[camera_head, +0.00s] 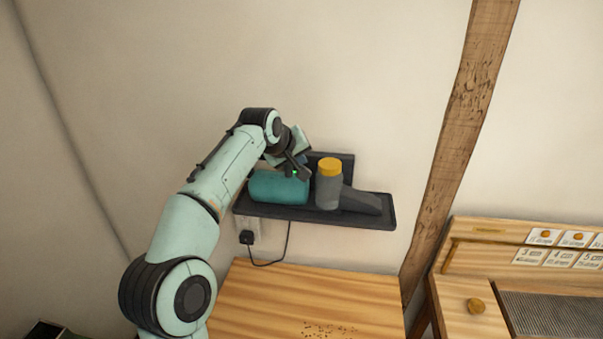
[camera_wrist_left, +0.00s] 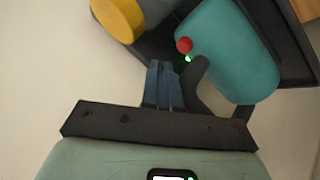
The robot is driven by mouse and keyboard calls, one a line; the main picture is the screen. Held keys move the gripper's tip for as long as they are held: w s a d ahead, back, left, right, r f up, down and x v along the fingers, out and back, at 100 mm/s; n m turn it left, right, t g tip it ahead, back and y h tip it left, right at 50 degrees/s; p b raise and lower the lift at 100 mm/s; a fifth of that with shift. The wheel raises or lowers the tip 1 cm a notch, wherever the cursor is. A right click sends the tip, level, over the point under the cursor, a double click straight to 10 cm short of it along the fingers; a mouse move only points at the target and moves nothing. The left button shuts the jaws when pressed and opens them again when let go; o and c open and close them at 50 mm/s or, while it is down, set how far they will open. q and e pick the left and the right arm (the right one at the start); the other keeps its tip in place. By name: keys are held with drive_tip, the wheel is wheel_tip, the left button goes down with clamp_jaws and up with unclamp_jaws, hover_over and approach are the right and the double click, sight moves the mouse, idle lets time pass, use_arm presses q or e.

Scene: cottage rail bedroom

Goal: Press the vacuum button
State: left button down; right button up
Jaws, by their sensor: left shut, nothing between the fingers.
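The handheld vacuum (camera_head: 275,187) has a teal body and a grey front part with a yellow cap (camera_head: 330,167). It lies on a dark wall shelf (camera_head: 290,214). In the left wrist view, the red button (camera_wrist_left: 184,44) sits at the end of the teal body (camera_wrist_left: 225,50), beside a small green light (camera_wrist_left: 188,58). My left gripper (camera_head: 287,161) is over the vacuum. Its blue fingers (camera_wrist_left: 164,68) are shut and empty, with tips just short of the button in the picture. I cannot tell whether they touch anything. In the head view the button is hidden. My right gripper is not in view.
A dark curved part (camera_wrist_left: 198,85) stands close right of the fingers. A cable with a black plug (camera_head: 246,237) hangs below the shelf. A wooden tabletop (camera_head: 290,300) with dark crumbs (camera_head: 335,329) is underneath. A wooden beam (camera_head: 455,150) rises to the right.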

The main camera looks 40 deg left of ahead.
use_arm(q)
drive_tip(key=shift+w+r, duration=0.1)
drive_tip(key=shift+r, duration=0.8)
drive_tip(key=shift+w+r, duration=0.35)
drive_tip(key=shift+r, duration=0.15)
drive_tip(key=shift+s+r, duration=0.15)
drive_tip(key=shift+r, duration=0.45)
drive_tip(key=shift+s+r, duration=0.15)
drive_tip(key=shift+r, duration=0.4)
drive_tip(key=shift+w, duration=0.1)
drive_tip(key=shift+f, duration=0.1)
